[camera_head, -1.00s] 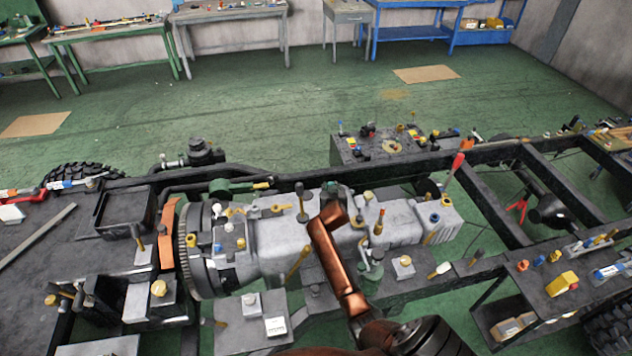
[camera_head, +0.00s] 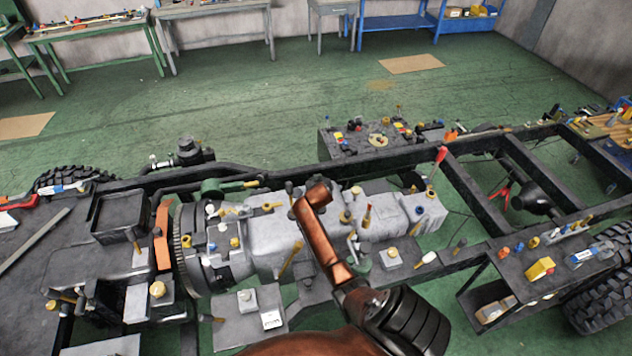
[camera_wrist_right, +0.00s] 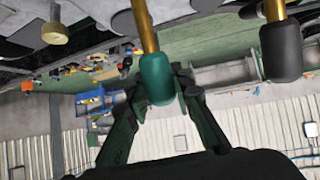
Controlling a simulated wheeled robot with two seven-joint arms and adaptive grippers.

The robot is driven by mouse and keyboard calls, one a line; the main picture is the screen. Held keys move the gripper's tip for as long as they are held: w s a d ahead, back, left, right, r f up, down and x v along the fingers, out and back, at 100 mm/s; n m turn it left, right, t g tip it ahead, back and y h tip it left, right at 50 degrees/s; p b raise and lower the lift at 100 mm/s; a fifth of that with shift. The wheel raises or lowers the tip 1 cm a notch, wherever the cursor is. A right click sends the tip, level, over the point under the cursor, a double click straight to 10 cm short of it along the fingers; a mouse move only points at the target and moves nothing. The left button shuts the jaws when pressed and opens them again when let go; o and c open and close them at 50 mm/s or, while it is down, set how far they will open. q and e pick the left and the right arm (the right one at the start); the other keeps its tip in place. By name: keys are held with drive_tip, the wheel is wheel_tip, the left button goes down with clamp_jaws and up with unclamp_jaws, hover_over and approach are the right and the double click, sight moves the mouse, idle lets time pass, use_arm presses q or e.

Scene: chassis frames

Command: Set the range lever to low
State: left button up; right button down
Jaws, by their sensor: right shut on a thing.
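In the right wrist view, a lever with a brass shaft and a dark green knob (camera_wrist_right: 157,80) stands between the fingers of my right gripper (camera_wrist_right: 160,88). The gripper is shut on this knob. A second lever with a brass shaft and a black knob (camera_wrist_right: 281,50) is to the right, outside the fingers. No label shows which one is the range lever. In the head view, my copper-coloured right arm reaches over the grey gearbox housing (camera_head: 275,240); its gripper and the held knob cannot be made out there. My left gripper is not in view.
A brass rod (camera_head: 291,259) and a yellow-orange rod (camera_head: 367,216) rise near my arm. The dark chassis rail (camera_head: 320,170) runs behind. A side shelf (camera_head: 515,280) with small parts is at the right.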

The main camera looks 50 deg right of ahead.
drive_tip(key=c, duration=1.7)
unclamp_jaws()
drive_tip(key=shift+w, duration=0.1)
drive_tip(key=shift+o, duration=0.2)
drive_tip(key=v, duration=1.2)
